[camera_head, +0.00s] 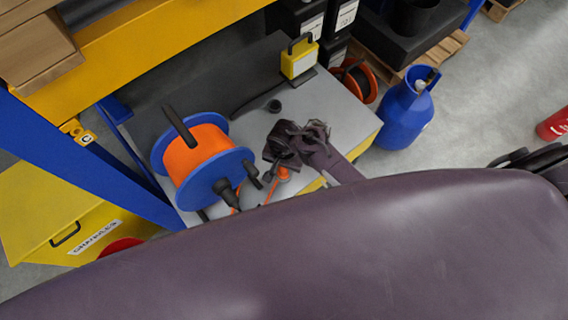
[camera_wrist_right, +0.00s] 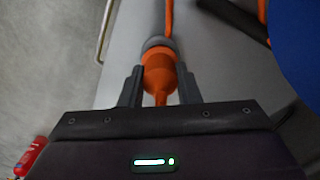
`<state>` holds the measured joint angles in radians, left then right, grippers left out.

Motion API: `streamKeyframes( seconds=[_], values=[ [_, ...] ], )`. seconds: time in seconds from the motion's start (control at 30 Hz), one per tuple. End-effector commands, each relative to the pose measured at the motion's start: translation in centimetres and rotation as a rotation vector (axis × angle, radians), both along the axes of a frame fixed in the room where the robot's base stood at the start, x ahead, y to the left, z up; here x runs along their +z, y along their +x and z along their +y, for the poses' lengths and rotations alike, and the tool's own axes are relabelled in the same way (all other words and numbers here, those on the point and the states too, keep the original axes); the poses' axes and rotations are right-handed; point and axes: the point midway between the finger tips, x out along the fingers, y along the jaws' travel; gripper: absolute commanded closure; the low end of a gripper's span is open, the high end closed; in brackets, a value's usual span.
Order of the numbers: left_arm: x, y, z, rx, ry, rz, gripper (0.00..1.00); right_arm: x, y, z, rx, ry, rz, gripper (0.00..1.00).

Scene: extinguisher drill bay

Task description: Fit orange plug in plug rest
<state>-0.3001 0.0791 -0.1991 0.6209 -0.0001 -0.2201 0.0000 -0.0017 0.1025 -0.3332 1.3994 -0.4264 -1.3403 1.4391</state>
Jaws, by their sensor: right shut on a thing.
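My right gripper (camera_head: 283,168) is over the bench beside the cable reel and is shut on the orange plug (camera_head: 284,175). In the right wrist view the plug (camera_wrist_right: 158,76) sits between the two dark fingers, with a grey ring and more orange beyond it. I cannot tell whether the grey ring belongs to the plug. My left gripper is not in view.
The orange and blue cable reel (camera_head: 203,148) stands left of the gripper on the grey bench (camera_head: 345,118). A yellow lamp (camera_head: 299,58) stands at the back. A blue gas cylinder (camera_head: 407,112) is right of the bench. My dark arm covers the foreground.

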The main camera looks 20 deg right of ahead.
Motion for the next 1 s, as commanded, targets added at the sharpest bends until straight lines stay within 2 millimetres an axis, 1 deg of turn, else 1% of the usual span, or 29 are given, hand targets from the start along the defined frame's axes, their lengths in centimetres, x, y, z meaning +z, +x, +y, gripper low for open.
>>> streamKeyframes(
  seconds=[0.47, 0.5, 0.63, 0.67, 1.0],
  values=[
    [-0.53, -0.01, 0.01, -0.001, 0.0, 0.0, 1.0, -1.03, 0.01, 0.01, 0.0, 0.0, 0.0, 1.0],
    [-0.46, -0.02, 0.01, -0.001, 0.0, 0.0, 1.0, -0.95, 0.01, 0.01, 0.0, 0.0, 0.0, 0.65],
    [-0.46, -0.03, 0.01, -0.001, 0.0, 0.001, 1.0, -0.95, 0.01, 0.01, 0.0, 0.0, 0.0, 0.48],
    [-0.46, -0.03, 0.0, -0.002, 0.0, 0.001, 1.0, -0.94, 0.01, 0.01, 0.0, 0.0, 0.0, 0.45],
    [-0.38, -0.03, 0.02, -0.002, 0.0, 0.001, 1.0, -0.69, -0.01, 0.03, 0.0, 0.0, 0.0, 0.45]
  ],
)
